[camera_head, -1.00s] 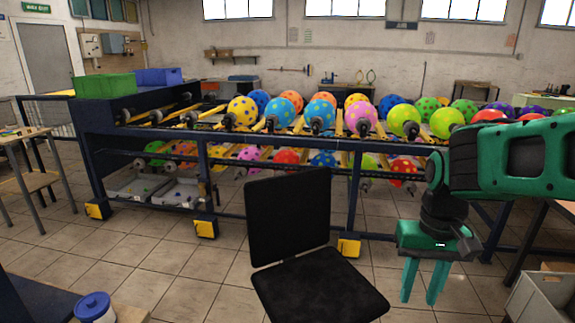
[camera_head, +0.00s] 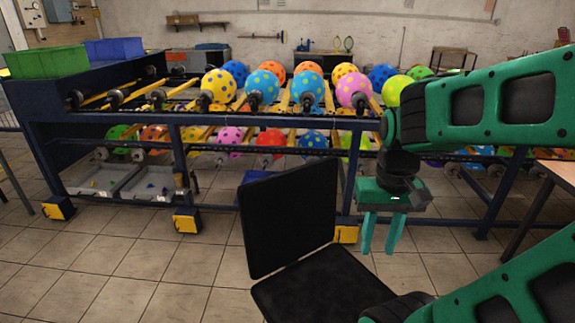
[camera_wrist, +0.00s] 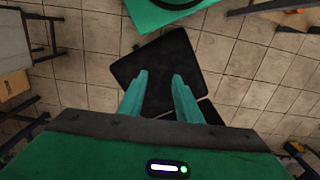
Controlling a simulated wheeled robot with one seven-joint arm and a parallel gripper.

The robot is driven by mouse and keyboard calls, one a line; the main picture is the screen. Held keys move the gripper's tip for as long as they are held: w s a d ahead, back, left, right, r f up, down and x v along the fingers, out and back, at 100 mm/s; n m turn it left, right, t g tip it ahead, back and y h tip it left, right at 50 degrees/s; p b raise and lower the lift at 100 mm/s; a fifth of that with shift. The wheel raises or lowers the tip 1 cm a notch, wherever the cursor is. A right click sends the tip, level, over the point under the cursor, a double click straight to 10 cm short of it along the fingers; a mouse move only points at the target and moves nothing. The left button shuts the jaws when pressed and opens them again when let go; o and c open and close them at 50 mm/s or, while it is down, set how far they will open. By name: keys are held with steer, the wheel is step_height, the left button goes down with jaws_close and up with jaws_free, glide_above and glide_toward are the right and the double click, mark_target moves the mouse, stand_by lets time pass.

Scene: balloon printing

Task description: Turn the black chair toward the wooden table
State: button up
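The black chair (camera_head: 288,218) stands in front of the rack in the head view, its flat backrest upright and its seat (camera_head: 322,288) partly cut off by the bottom edge and covered by my arm. My gripper (camera_head: 381,248) hangs pointing down to the right of the backrest, above the floor, open and empty. In the wrist view, the black chair (camera_wrist: 155,55) lies beyond the parted fingers, with no visible contact. A wooden table (camera_head: 560,176) shows at the right edge of the head view, partly hidden by my arm.
A dark blue rack (camera_head: 262,118) with several spotted balloons runs behind the chair, with yellow feet (camera_head: 187,221) at the floor. Green (camera_head: 47,62) and blue (camera_head: 114,49) bins sit on its left end. The tiled floor left of the chair is clear.

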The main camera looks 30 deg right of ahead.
steer(key=shift+o, duration=1.2)
steer(key=shift+d, duration=0.1)
steer(key=o, duration=0.5)
steer(key=shift+d+r, duration=0.35)
steer(key=shift+r, duration=0.5)
steer(key=w+d+r+m, duration=0.2)
steer(key=w+r, duration=0.1)
steer(key=w, duration=0.6)
steer(key=w+d+r+m, duration=0.2)
steer(key=w+r, duration=0.1)
steer(key=w, duration=0.7)
steer(key=m, duration=0.6)
glide_above(293, 170)
step_height(293, 170, down, 3)
step_height(293, 170, down, 10)
steer(key=shift+w+f, duration=0.1)
steer(key=shift+w, duration=0.05)
